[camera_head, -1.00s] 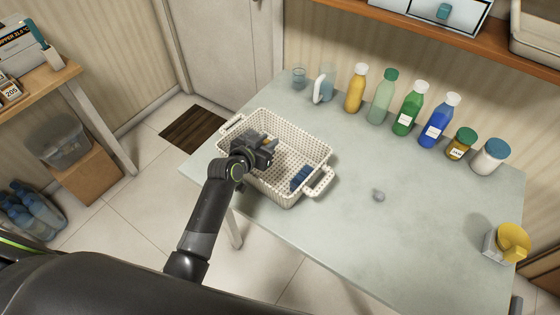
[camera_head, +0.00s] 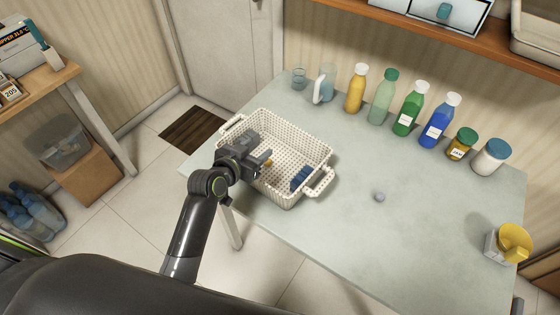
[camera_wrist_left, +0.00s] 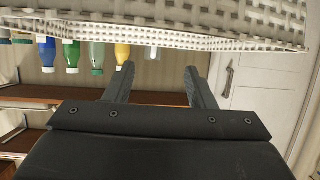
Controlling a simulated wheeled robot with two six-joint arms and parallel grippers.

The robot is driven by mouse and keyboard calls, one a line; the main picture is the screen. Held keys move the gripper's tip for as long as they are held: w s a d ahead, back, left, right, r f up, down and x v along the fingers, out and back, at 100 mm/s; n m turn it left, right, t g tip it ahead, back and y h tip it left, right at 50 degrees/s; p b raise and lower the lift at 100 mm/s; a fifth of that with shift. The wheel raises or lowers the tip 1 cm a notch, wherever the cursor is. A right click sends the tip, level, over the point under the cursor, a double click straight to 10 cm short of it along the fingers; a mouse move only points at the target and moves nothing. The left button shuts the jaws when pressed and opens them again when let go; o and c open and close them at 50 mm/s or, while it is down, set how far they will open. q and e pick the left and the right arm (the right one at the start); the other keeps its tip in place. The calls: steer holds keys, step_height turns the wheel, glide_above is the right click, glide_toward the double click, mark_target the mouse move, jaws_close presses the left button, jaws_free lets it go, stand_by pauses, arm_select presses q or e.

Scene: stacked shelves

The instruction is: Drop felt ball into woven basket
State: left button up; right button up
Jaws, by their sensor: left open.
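The woven basket (camera_head: 288,194) is white, with a handle at each end, and stands at the left end of the table. A small grey round thing, which looks like the felt ball (camera_head: 379,197), lies on the bare table to the right of the basket. My left gripper (camera_head: 266,162) is over the basket's near left side, open with nothing between its fingers. In the left wrist view its two fingers (camera_wrist_left: 158,75) are spread apart, and the basket's woven wall (camera_wrist_left: 190,40) fills the top of that picture. My right gripper is not in view.
A blue ribbed thing (camera_head: 300,178) and a small orange-yellow thing (camera_head: 267,162) are in the basket. Several bottles and jars, including a blue bottle (camera_head: 439,122), line the table's back. A yellow-and-grey item (camera_head: 511,242) stands at the right end. The table's middle is clear.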

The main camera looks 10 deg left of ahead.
arm_select(q)
steer(key=b+v, duration=0.1)
steer(key=v, duration=1)
steer(key=s+a+f+n+g+y, duration=0.1)
steer(key=s+a+f+g+y, duration=0.15)
steer(key=s, duration=0.45)
steer(key=s+a+f+n+g+y, duration=0.1)
steer(key=s+a+f+n+g, duration=0.2)
steer(key=s, duration=0.4)
steer(key=s+a+f+g+y, duration=0.2)
steer(key=s+a+f+g, duration=0.15)
steer(key=s, duration=0.35)
step_height(320, 180, down, 25)
steer(key=a+g, duration=0.1)
steer(key=g, duration=0.1)
steer(key=s+d+f, duration=0.1)
steer(key=s+f, duration=1.4)
steer(key=shift+s+d+g+h, duration=0.2)
steer(key=shift+s+g+h, duration=0.1)
steer(key=shift+g+h, duration=0.1)
